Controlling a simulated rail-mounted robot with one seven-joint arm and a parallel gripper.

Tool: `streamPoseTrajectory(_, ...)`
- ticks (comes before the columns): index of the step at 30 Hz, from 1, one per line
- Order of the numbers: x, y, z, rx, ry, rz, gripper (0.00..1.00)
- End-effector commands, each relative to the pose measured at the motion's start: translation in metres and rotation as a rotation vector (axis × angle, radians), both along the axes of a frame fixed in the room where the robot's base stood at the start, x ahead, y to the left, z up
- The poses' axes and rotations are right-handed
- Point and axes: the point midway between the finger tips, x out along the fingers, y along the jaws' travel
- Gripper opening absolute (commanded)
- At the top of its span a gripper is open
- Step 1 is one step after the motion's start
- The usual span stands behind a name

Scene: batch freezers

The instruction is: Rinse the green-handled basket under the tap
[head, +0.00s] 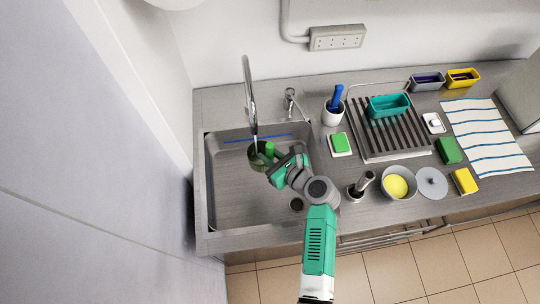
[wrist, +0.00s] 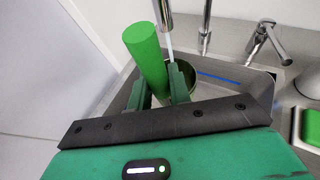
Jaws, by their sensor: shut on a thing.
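The green-handled basket (head: 256,162) is in the sink, below the tap (head: 247,85). Its thick green handle (head: 269,148) stands up at its right side; in the wrist view the handle (wrist: 146,58) leans slightly left. My gripper (head: 273,164) reaches in from the right and is shut on the basket at its handle. In the wrist view my fingers (wrist: 165,86) hide the handle's lower end and part of the round basket (wrist: 192,80). A thin stream of water (wrist: 170,48) runs from the tap and appears to fall into the basket. The basket's inside is mostly hidden.
The sink (head: 240,205) is otherwise open around the basket, with a blue strip on its back wall. A tap lever (head: 290,100) stands behind right. On the right counter are a white cup with a blue tool (head: 333,112), a green sponge (head: 340,143) and a ribbed drainer (head: 385,138).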

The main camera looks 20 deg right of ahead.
Motion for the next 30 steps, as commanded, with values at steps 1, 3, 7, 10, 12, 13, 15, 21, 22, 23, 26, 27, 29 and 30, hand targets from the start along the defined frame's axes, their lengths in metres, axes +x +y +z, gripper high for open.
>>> streamPoseTrajectory(1,0.000,0.000,0.000,0.000,-0.001,0.000,0.00)
streamPoseTrajectory(3,0.000,0.000,0.000,0.000,-0.001,0.000,0.00)
streamPoseTrajectory(7,0.000,-0.001,0.000,0.000,-0.001,-0.001,0.00)
streamPoseTrajectory(10,0.000,-0.003,0.001,0.000,-0.001,-0.001,0.00)
streamPoseTrajectory(12,-0.001,-0.006,0.001,0.000,-0.001,-0.002,0.00)
streamPoseTrajectory(13,-0.001,-0.008,0.001,0.001,-0.002,-0.002,0.00)
streamPoseTrajectory(15,-0.001,-0.011,0.001,0.001,-0.002,-0.002,0.00)
streamPoseTrajectory(21,-0.002,-0.012,0.001,0.000,-0.001,0.000,0.00)
streamPoseTrajectory(22,-0.002,-0.012,0.001,0.000,-0.001,0.000,0.00)
streamPoseTrajectory(23,-0.002,-0.012,0.001,0.000,-0.001,0.000,0.00)
streamPoseTrajectory(26,-0.002,-0.012,0.001,0.000,-0.001,0.000,0.00)
streamPoseTrajectory(27,-0.002,-0.011,0.001,0.000,-0.001,0.000,0.00)
streamPoseTrajectory(29,-0.001,-0.009,0.001,0.000,-0.001,0.000,0.00)
streamPoseTrajectory(30,-0.001,-0.008,0.002,0.000,-0.001,0.000,0.00)
